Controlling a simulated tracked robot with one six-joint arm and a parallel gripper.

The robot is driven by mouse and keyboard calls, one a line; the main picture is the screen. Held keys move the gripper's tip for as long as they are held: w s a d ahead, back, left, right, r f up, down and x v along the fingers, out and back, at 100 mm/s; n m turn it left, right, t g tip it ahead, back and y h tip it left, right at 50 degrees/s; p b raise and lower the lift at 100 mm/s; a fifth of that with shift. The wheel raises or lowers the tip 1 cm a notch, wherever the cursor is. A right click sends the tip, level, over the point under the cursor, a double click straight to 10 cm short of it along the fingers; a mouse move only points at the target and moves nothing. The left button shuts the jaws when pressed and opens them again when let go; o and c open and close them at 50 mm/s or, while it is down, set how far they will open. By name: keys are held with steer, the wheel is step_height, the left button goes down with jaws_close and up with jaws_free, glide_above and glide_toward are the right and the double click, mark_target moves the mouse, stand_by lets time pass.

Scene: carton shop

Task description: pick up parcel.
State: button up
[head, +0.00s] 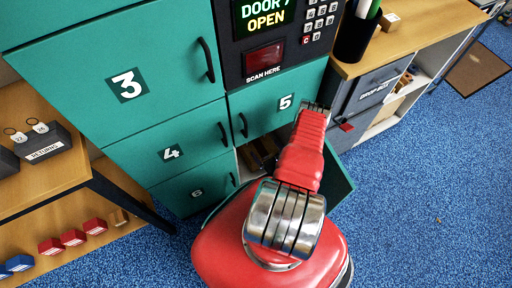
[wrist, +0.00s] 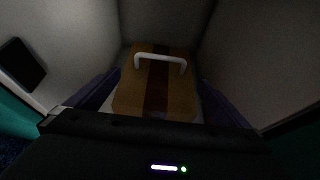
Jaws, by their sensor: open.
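The parcel (wrist: 130,95) is a brown cardboard box with a darker strip down its middle and a white handle on top. It sits inside the open locker compartment (wrist: 235,50), between pale walls. In the head view, part of the brown parcel (head: 262,153) shows in the opening, mostly hidden by my arm. My gripper (wrist: 160,88) is open, with one dark purple finger to each side of the parcel. I cannot tell whether the fingers touch it. The parcel's near lower part is hidden behind my gripper's black body.
The green lockers (head: 160,120) have several numbered doors. An open door (head: 340,187) stands right of my arm. The screen (head: 263,15) reads "DOOR 7 OPEN". A wooden shelf with small red boxes (head: 73,238) is at the left, and a drop box (head: 372,92) at the right.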

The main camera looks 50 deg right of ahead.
mark_target(257, 143)
steer(key=shift+x, duration=2.6)
steer(key=shift+x, duration=2.6)
steer(key=c, duration=1.6)
steer(key=shift+d+r, duration=0.1)
steer(key=shift+r, duration=0.05)
steer(key=shift+c, duration=0.7)
